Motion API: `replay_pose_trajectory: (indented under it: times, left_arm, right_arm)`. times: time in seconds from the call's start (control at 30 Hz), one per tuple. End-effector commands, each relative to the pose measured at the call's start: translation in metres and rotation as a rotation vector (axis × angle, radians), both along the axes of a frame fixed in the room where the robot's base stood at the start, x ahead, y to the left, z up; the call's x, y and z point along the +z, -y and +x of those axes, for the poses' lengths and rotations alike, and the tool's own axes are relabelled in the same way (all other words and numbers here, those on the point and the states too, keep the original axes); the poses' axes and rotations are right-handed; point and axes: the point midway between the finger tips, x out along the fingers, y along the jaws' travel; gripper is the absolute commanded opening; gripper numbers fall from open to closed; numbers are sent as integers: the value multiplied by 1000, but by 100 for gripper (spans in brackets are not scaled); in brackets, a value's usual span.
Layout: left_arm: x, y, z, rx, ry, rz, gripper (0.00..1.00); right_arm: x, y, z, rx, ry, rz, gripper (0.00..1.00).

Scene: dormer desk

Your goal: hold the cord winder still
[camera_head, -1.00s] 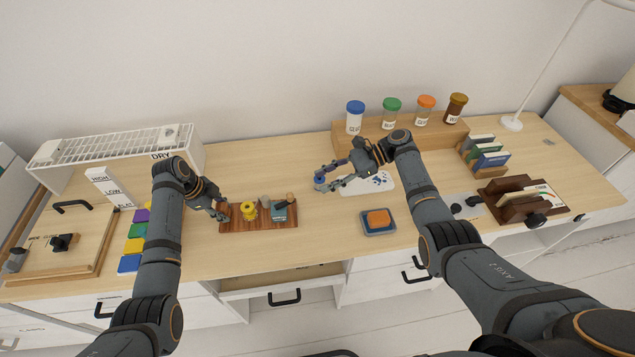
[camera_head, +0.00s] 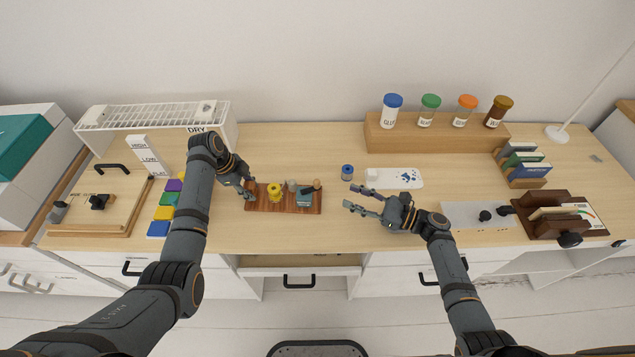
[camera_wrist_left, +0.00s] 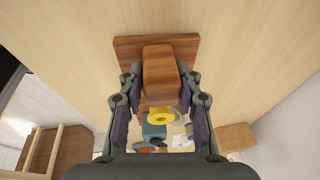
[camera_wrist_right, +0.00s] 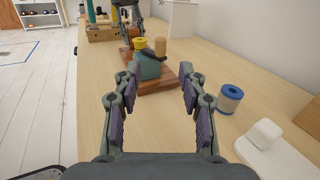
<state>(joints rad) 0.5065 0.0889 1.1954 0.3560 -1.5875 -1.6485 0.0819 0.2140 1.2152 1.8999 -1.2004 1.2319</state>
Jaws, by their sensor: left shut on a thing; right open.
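The cord winder is a brown wooden board (camera_head: 310,206) on the desk. It carries a yellow spool (camera_head: 274,192), a teal block (camera_head: 303,200) and a wooden knob (camera_head: 317,184). My left gripper (camera_head: 249,190) is at its left end. In the left wrist view its fingers (camera_wrist_left: 160,105) are shut on the wooden end block (camera_wrist_left: 160,70). My right gripper (camera_head: 358,202) is open and empty, right of the board and apart from it. The right wrist view shows the teal block (camera_wrist_right: 146,66) and wooden knob (camera_wrist_right: 160,46) beyond the open fingers (camera_wrist_right: 160,88).
A blue-topped spool (camera_head: 347,172) stands behind my right gripper, beside a white plate (camera_head: 408,179). Lidded jars sit on a wooden riser (camera_head: 440,136) at the back. Coloured blocks (camera_head: 164,213) lie left of my left arm.

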Motion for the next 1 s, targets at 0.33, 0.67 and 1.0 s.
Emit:
replay_pose_trajectory:
  times: [0.33, 0.67, 1.0]
  left_arm:
    - [-3, 0, -1, 0, -2, 0, 0]
    - [-3, 0, -1, 0, -2, 0, 0]
    - [-3, 0, -1, 1, -1, 0, 0]
  right_arm:
    - [1, -51, 26, 3, 2, 3, 42]
    - [0, -102, 51, 3, 1, -1, 42]
    - [0, -108, 54, 3, 0, -2, 42]
